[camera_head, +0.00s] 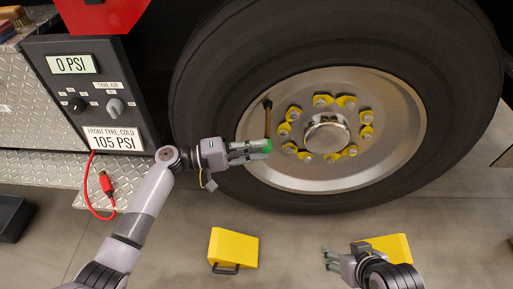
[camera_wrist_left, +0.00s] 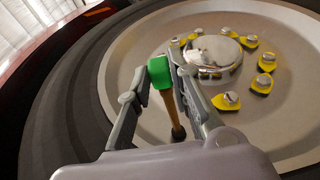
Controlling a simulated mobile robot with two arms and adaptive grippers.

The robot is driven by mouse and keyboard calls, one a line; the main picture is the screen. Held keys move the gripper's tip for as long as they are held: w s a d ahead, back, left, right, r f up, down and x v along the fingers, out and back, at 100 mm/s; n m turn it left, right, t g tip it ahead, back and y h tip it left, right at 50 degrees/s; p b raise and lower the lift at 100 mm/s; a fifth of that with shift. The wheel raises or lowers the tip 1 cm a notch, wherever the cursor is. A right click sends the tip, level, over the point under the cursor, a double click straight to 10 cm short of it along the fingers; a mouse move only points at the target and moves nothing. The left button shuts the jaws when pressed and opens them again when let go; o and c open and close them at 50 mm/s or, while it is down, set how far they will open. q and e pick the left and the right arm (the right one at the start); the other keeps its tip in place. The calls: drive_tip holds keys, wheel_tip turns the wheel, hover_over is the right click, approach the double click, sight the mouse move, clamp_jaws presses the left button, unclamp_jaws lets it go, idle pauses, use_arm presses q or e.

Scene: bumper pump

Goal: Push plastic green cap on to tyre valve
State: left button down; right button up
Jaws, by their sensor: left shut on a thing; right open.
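The green cap (camera_head: 267,149) is between the fingertips of my left gripper (camera_head: 263,150), in front of the wheel's left side. It also shows in the left wrist view (camera_wrist_left: 159,72), held between both fingers. The tyre valve (camera_head: 267,121) is a brass stem with a dark base on the rim. In the left wrist view the stem (camera_wrist_left: 170,103) runs from the dark base up to the cap's edge. The cap and stem look lined up; I cannot tell how far the cap covers the stem. My right gripper (camera_head: 329,259) is open and empty, low above the floor.
The big tyre (camera_head: 205,95) surrounds a steel rim with several yellow nut markers around the hub (camera_head: 326,134). A control box (camera_head: 85,95) reading 0 PSI stands left, with a red hose (camera_head: 88,190) below. Yellow wedges (camera_head: 234,247) (camera_head: 392,245) lie on the floor.

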use_arm(q)
drive_tip(key=shift+w+b, duration=0.3)
drive_tip(key=shift+w, duration=0.05)
use_arm(e)
drive_tip(key=shift+w+a+r+t, duration=0.15)
drive_tip(key=shift+w+r+t, duration=0.1)
drive_tip(key=shift+w, duration=0.2)
drive_tip(key=shift+w+a+r+t, duration=0.15)
drive_tip(key=shift+w+t, duration=0.15)
drive_tip(key=shift+w, duration=0.2)
drive_tip(key=shift+w+a+r+t, duration=0.15)
drive_tip(key=shift+w+t, duration=0.1)
drive_tip(key=shift+w, duration=0.2)
idle(1.3)
use_arm(q)
drive_tip(key=c, duration=1.4)
unclamp_jaws()
use_arm(e)
drive_tip(key=shift+w, duration=0.1)
